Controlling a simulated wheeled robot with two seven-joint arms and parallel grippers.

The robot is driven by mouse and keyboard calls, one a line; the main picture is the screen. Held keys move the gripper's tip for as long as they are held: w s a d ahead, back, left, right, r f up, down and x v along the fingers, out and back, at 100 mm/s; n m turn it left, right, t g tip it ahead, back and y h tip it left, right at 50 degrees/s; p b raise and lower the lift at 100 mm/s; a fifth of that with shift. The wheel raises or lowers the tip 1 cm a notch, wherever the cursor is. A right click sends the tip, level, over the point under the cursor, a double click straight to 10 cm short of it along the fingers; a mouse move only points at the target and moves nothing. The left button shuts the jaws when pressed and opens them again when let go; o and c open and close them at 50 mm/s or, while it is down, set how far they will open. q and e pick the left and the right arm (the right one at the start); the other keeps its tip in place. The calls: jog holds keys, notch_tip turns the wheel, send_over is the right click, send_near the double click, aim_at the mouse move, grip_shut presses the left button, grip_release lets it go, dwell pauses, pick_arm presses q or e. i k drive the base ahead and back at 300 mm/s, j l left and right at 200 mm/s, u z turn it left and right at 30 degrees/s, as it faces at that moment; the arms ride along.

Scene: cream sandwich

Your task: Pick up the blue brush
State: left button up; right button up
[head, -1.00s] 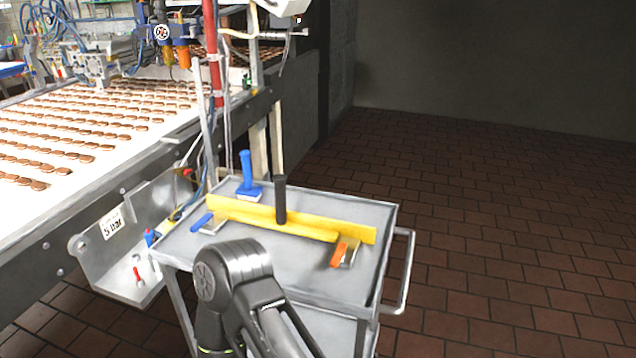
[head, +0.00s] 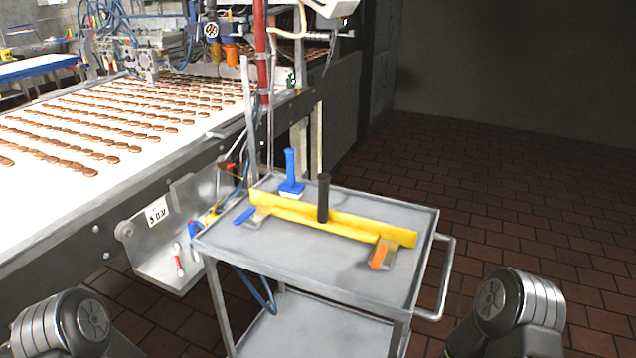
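The blue brush (head: 290,176) stands upright near the back left of the cart's top (head: 290,258), with a blue handle and a pale bristle end at its base. It is behind the yellow squeegee-like bar. Parts of my arms show at the lower left and lower right corners. No fingertips of either gripper show in the head view.
A long yellow bar with a black upright handle (head: 323,198) lies across the cart. A blue-handled scraper (head: 244,216) and an orange-handled scraper (head: 380,256) lie near its ends. A conveyor with rows of biscuits (head: 130,118) runs along the left. Brick floor is clear at right.

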aim_at(289, 188)
jog(key=z, duration=0.6)
jog(key=l+z, duration=0.1)
jog(key=l, duration=0.2)
jog(key=i+l+z, duration=0.4)
jog(key=i+l, duration=0.25)
jog(key=l, duration=0.3)
jog(key=i+l+z, duration=0.3)
jog(key=i+l, duration=0.35)
jog(key=i+u, duration=0.15)
jog(key=i, duration=0.45)
jog(key=i+u, duration=0.15)
jog(key=i, duration=0.4)
jog(key=i+l+u, duration=0.15)
jog(key=i, duration=0.45)
jog(key=i+u, duration=0.4)
jog(key=i+l+u, duration=0.1)
jog(key=i+u, duration=0.3)
jog(key=i, duration=0.25)
jog(key=i+l+u, duration=0.25)
jog(key=i+u, duration=0.15)
jog(key=i+j+u, duration=0.2)
jog(key=u, duration=0.25)
jog(key=i+u, duration=0.65)
jog(key=u, duration=0.25)
jog(key=i+l+u, duration=0.1)
jog(key=i+u, duration=0.2)
jog(key=u, duration=0.15)
jog(key=i+u, duration=0.15)
jog(key=i, duration=0.2)
